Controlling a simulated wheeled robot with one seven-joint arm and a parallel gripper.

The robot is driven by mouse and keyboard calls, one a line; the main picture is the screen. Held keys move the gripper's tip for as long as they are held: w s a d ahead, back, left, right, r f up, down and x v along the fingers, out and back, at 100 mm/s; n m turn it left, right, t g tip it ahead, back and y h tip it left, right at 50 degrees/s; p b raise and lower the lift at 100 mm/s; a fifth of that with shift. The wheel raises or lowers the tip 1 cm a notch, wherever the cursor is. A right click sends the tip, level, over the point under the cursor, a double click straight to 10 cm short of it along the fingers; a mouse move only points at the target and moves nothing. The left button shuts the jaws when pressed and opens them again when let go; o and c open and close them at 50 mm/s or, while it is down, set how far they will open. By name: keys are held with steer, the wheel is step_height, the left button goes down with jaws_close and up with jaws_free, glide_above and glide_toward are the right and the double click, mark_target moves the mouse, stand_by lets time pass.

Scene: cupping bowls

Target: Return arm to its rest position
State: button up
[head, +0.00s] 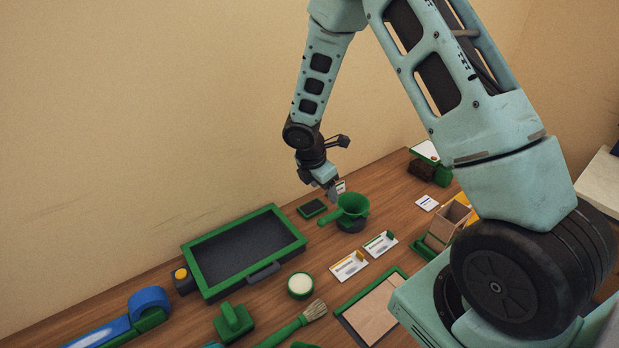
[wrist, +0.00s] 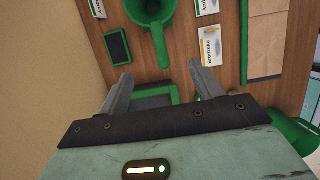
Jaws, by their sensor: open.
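My arm reaches out over the wooden table. My gripper (head: 331,189) hangs near the back of the table, beside the green funnel or scoop (head: 352,206) with a handle. In the wrist view my gripper (wrist: 162,86) is open, with its two fingers apart and nothing between them. The green funnel (wrist: 150,8) shows past the fingertips, its handle pointing toward the gap between them. I cannot tell whether a fingertip touches it. The head view shows the funnel over a dark round base.
A green-rimmed tray (head: 211,289) lies left of centre. A small dark green-edged pad (head: 312,208) is near the gripper. A wall (head: 130,120) rises behind.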

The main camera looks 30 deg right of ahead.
steer(key=s+a+r+m+y+b, duration=0.1)
steer(key=s+a+r+m+b, duration=0.25)
steer(key=a, duration=0.55)
steer(key=s+a+m+y+b, duration=0.1)
steer(key=s+a+m+b, duration=0.1)
steer(key=s+a+b, duration=0.5)
steer(key=s+a+m+y+b, duration=0.1)
steer(key=s+a, duration=0.3)
steer(key=s, duration=0.4)
steer(key=s+a+m+y+b, duration=0.1)
steer(key=s+a+m+b, duration=0.2)
steer(key=s, duration=0.6)
steer(key=shift+a+r+m+b, duration=0.15)
steer(key=shift+a+m+b, duration=0.3)
steer(key=shift+a, duration=0.55)
steer(key=shift+w, duration=0.1)
